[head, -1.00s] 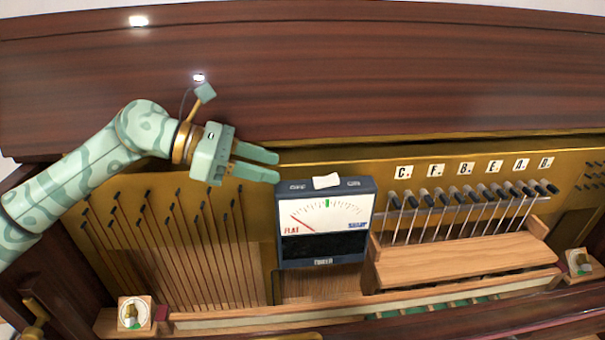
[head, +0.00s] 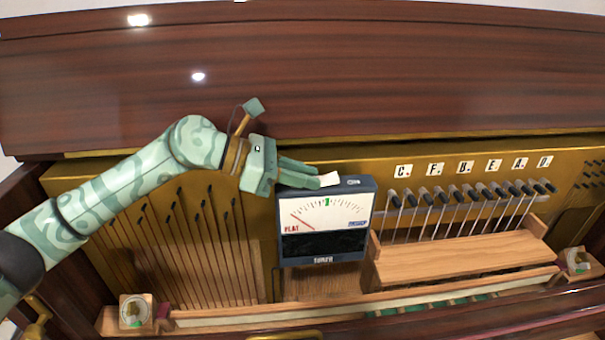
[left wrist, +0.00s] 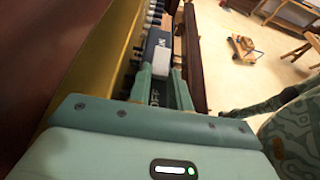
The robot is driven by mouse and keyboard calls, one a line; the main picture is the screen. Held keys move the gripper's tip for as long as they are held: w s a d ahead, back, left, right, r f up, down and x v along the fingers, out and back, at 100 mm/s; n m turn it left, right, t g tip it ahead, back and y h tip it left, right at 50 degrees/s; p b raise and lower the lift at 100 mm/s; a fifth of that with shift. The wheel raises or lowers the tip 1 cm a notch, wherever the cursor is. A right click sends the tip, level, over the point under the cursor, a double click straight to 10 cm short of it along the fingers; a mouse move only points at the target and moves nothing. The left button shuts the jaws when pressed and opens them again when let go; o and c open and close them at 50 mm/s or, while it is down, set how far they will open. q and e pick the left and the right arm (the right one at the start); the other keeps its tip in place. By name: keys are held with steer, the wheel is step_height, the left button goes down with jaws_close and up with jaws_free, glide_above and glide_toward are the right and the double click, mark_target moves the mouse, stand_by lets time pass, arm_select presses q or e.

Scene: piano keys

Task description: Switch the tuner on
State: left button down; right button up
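The tuner (head: 322,243) is a dark blue box with a white dial marked FLAT and SHARP, standing at the centre of the open piano. Its needle lies toward the FLAT side and the window below the dial is dark. A white switch (head: 331,179) sits on its top, between the OFF and ON labels. My left gripper (head: 318,180) reaches over the OFF side, its fingertips at the switch and hiding part of it. In the left wrist view the fingers are apart, with the switch (left wrist: 162,56) between the tips; contact is unclear. My right gripper is not in view.
A row of tuning hammers (head: 470,195) and a wooden ledge (head: 455,252) lie right of the tuner. Thin rods (head: 190,250) stand to the left under my arm. The dark wooden panel (head: 400,80) rises behind.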

arm_select(q)
steer(key=shift+r+p, duration=0.2)
steer(key=shift+p, duration=0.1)
steer(key=y+p, duration=0.1)
steer(key=p, duration=0.1)
steer(key=r+y+p, duration=0.1)
steer(key=y+p, duration=0.1)
steer(key=p, duration=0.1)
steer(key=shift+d+r+g, duration=0.3)
steer(key=shift+d, duration=0.1)
steer(key=shift+w+y+p, duration=0.1)
steer(key=shift+y+p, duration=0.3)
steer(key=shift+f, duration=0.3)
steer(key=c, duration=1.3)
jaws_free()
steer(key=v, duration=1.6)
steer(key=shift+w+r+b, duration=0.1)
steer(key=shift+r+b, duration=0.15)
steer(key=shift+b, duration=0.1)
